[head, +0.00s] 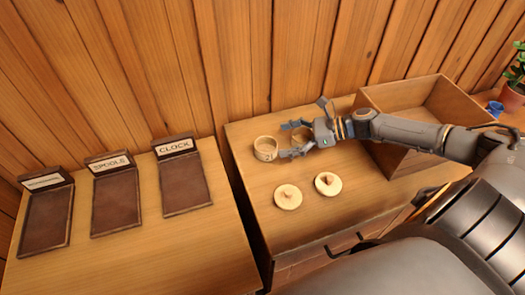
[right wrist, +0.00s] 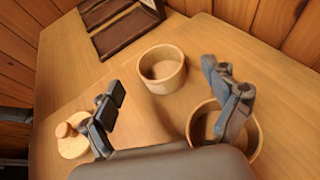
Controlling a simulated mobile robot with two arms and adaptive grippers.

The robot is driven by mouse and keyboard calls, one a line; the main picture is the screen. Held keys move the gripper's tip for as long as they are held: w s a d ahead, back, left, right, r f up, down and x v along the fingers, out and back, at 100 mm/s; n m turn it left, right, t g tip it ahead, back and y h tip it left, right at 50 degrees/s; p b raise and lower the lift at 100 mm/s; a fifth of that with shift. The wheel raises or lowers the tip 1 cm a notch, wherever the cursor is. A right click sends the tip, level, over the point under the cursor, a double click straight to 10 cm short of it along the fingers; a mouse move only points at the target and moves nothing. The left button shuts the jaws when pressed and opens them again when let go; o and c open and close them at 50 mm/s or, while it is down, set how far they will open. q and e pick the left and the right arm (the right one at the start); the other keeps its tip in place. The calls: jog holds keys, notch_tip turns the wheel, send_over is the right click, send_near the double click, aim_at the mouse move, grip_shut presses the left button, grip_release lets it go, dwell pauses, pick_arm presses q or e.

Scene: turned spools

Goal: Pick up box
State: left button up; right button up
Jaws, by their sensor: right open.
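A round, open pale-wood box (head: 265,149) marked "21" stands upright on the right-hand table. It also shows in the right wrist view (right wrist: 151,83), ahead of the fingers and apart from them. A second round open box (head: 297,131) stands just right of it, partly hidden by my right gripper (head: 306,129). In the right wrist view the second box (right wrist: 255,137) is behind one finger; whether they touch I cannot tell. My right gripper, also in the wrist view (right wrist: 166,97), is open with nothing between its fingers. My left gripper is not in view.
Two round lids with knobs, a left one (head: 288,197) and a right one (head: 328,184), lie in front of the boxes. A large open wooden crate (head: 385,95) stands right. A left table (head: 225,250) holds labelled dark trays (head: 116,203). A potted plant (head: 513,98) stands far right.

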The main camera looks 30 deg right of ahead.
aim_at(256, 146)
jog(key=shift+w+a+f, duration=0.1)
jog(key=shift+w+a, duration=0.2)
jog(key=shift+a, duration=0.05)
jog(key=shift+w+a+f, duration=0.15)
jog(key=shift+w+a, duration=0.05)
jog(key=shift+a, duration=0.35)
jog(key=x, duration=0.2)
jog(key=p+x, duration=0.1)
jog(key=x, duration=0.2)
jog(key=shift+d+f, duration=0.15)
jog(key=shift+f, duration=0.1)
jog(key=shift+s, duration=0.1)
jog(key=shift+c, duration=0.4)
jog(key=c, duration=0.9)
